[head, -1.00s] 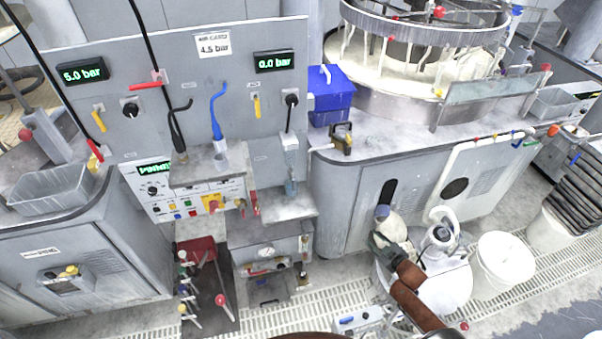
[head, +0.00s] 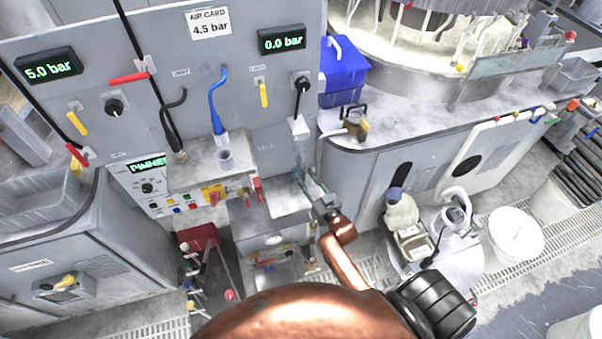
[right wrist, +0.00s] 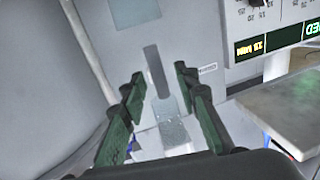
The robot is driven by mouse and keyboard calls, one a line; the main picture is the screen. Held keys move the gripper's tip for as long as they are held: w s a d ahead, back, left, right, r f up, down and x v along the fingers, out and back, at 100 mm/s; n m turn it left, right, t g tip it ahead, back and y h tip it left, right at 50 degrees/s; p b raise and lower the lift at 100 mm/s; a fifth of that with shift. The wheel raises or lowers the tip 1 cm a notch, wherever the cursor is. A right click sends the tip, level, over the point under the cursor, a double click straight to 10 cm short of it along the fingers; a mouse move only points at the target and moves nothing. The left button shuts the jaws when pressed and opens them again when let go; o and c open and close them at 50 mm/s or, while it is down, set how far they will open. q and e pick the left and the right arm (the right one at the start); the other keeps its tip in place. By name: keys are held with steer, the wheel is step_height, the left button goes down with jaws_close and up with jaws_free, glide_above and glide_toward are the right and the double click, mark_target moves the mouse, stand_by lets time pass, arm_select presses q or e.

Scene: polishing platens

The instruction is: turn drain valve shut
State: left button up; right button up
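No part is readably labelled as the drain valve, so I cannot tell which it is. A clear cylinder (head: 303,148) hangs below a black plug on the panel's right side. A brass fitting with a black handle (head: 356,124) stands on the deck to its right. A yellow lever (head: 263,95) and red levers (head: 258,190) are on the panel side. My right gripper (head: 309,182) is just below the clear cylinder. In the right wrist view its green-padded fingers (right wrist: 160,78) are apart, with a clear block (right wrist: 173,132) and a dark grey bar (right wrist: 157,72) showing between them. My left gripper is out of view.
A blue box (head: 342,72) stands on the deck. A pale bottle (head: 402,212) and a white bucket (head: 512,238) stand at right. Gauges read 5.0 bar (head: 48,67) and 0.0 bar (head: 283,41).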

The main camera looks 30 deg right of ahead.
steer(key=shift+w+d, duration=0.2)
steer(key=shift+w, duration=1)
steer(key=shift+c, duration=0.6)
steer(key=shift+a, duration=0.1)
jaws_close()
